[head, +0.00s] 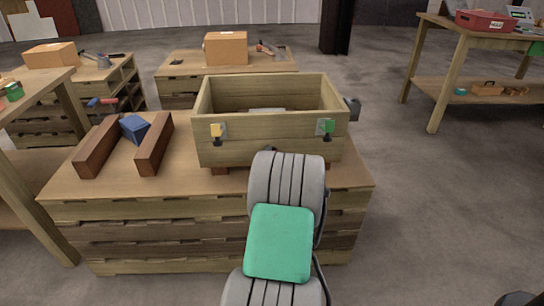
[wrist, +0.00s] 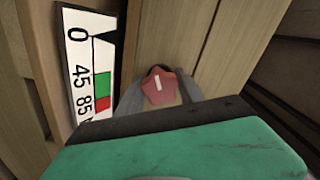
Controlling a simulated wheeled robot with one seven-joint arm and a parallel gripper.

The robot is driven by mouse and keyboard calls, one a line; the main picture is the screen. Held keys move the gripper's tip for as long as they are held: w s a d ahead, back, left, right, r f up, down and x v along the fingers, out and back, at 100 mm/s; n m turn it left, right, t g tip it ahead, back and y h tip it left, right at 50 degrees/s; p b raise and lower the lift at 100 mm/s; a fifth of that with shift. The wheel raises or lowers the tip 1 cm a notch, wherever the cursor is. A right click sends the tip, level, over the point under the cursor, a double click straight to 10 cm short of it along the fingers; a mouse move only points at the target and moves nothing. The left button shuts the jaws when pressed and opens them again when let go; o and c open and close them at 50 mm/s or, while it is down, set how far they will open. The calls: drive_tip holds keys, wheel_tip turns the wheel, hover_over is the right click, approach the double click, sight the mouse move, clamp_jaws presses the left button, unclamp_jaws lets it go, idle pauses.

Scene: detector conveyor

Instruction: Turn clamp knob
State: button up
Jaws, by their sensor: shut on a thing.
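The red clamp knob (wrist: 160,86) has a white line on its face. It shows in the wrist view, against a pale wooden board. My gripper (wrist: 160,98) has its grey fingers on both sides of the knob and is shut on it. Left of it is a white scale plate (wrist: 86,60) marked 0, 45 and 85, with a green and a red patch. In the head view the knob and my fingers are hidden behind my arm, at the front of the wooden box (head: 235,146).
Open floor (head: 440,200) is on the right.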

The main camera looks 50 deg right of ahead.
drive_tip(key=shift+m+p, duration=0.55)
drive_tip(key=shift+m, duration=0.95)
drive_tip(key=o, duration=1.4)
drive_tip(key=b+v, duration=0.1)
drive_tip(key=v, duration=0.7)
drive_tip(key=shift+d, duration=0.1)
